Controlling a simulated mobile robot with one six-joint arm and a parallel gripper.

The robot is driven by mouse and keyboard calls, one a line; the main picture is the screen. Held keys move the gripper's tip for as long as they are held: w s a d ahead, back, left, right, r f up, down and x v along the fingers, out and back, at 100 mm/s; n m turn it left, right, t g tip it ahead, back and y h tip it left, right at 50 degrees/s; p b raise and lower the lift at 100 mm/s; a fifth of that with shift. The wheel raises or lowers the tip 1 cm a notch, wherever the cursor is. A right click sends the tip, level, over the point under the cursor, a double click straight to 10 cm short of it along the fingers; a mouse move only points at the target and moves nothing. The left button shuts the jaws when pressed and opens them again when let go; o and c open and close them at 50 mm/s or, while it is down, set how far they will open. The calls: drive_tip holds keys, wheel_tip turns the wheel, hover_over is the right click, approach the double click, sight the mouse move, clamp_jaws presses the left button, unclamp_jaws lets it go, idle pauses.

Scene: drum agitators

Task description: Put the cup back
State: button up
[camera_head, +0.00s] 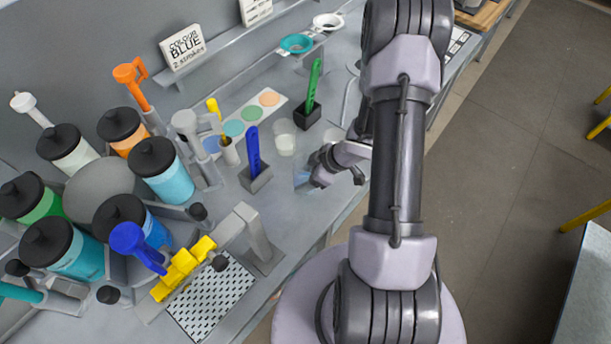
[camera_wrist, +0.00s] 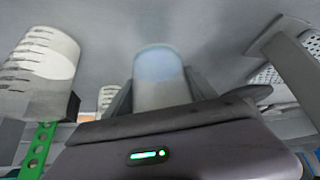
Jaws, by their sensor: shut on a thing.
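A clear cup with a pale blue tint (camera_head: 302,177) is at the tip of my gripper (camera_head: 314,172), over the bench in the head view. In the wrist view the cup (camera_wrist: 159,75) stands between the two fingers of my gripper (camera_wrist: 161,92), which are shut on it. In the head view part of it is hidden by the gripper, and I cannot tell whether it touches the bench. Another clear cup with whitish contents (camera_head: 285,142) stands on the bench behind the gripper.
A blue tool in a grey block (camera_head: 256,178) stands left of the gripper, and a green tool in a black block (camera_head: 307,116) behind it. A teal ring (camera_head: 297,43) and a white ring (camera_head: 327,22) sit on the back rail. A perforated tray (camera_head: 212,298) and drums are at left.

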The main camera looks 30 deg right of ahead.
drive_tip(key=shift+w+d+f, duration=0.1)
drive_tip(key=shift+w+d, duration=0.15)
drive_tip(key=shift+w, duration=0.2)
drive_tip(key=shift+w+d+f, duration=0.1)
drive_tip(key=shift+w+d, duration=0.1)
drive_tip(key=shift+w, duration=0.2)
drive_tip(key=shift+f+b, duration=0.65)
drive_tip(key=shift+f, duration=1.05)
drive_tip(key=shift+f, duration=0.15)
drive_tip(key=o, duration=1.5)
